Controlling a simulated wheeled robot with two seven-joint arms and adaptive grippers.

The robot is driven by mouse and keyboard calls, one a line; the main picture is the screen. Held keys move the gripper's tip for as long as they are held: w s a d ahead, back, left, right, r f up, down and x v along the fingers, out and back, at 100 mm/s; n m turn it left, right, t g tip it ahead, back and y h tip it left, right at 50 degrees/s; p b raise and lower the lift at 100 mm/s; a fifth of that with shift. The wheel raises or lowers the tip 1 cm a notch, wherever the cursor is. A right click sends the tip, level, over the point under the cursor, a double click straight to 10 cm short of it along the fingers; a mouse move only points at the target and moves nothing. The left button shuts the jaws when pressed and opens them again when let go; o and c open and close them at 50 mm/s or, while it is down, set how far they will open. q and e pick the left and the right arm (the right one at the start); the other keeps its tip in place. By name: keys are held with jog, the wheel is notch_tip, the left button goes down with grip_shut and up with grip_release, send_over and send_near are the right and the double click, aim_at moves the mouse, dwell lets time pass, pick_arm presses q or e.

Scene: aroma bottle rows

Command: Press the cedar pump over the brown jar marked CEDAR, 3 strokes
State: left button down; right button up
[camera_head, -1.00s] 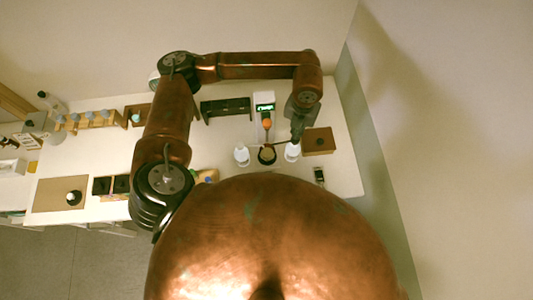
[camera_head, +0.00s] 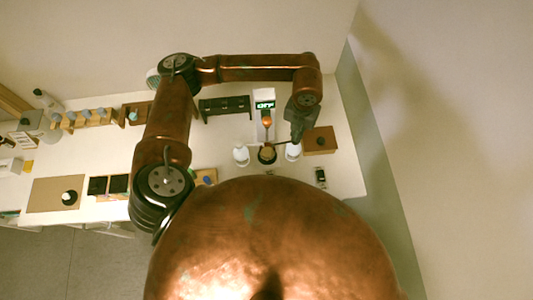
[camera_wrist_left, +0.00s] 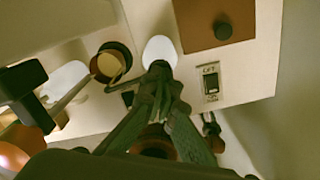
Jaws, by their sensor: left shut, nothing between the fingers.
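My left gripper (camera_head: 297,138) is shut and empty, pointing down over the white pump bottle (camera_head: 293,153) on the right. In the left wrist view its closed fingertips (camera_wrist_left: 159,68) lie over the edge of that white bottle (camera_wrist_left: 160,48); I cannot tell if they touch the pump. A brown jar (camera_head: 267,155) stands just left of this bottle, and its round opening shows in the left wrist view (camera_wrist_left: 109,64). Another white bottle (camera_head: 241,156) stands left of the jar. I cannot read a CEDAR mark. My right gripper is out of view.
A display stand with a lit green screen (camera_head: 264,105) and an orange ball (camera_head: 266,121) stands behind the jar. A brown box (camera_head: 320,140) is close right. An OFF/ON switch (camera_wrist_left: 211,82) sits nearby. A black rack (camera_head: 225,106) stands at the back left.

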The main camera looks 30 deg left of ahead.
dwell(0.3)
pick_arm(q)
jog(key=shift+r+p, duration=0.7)
jog(key=shift+r, duration=0.7)
jog(key=shift+r, duration=0.1)
jog(key=shift+r+p, duration=1.15)
jog(key=shift+r, duration=1.75)
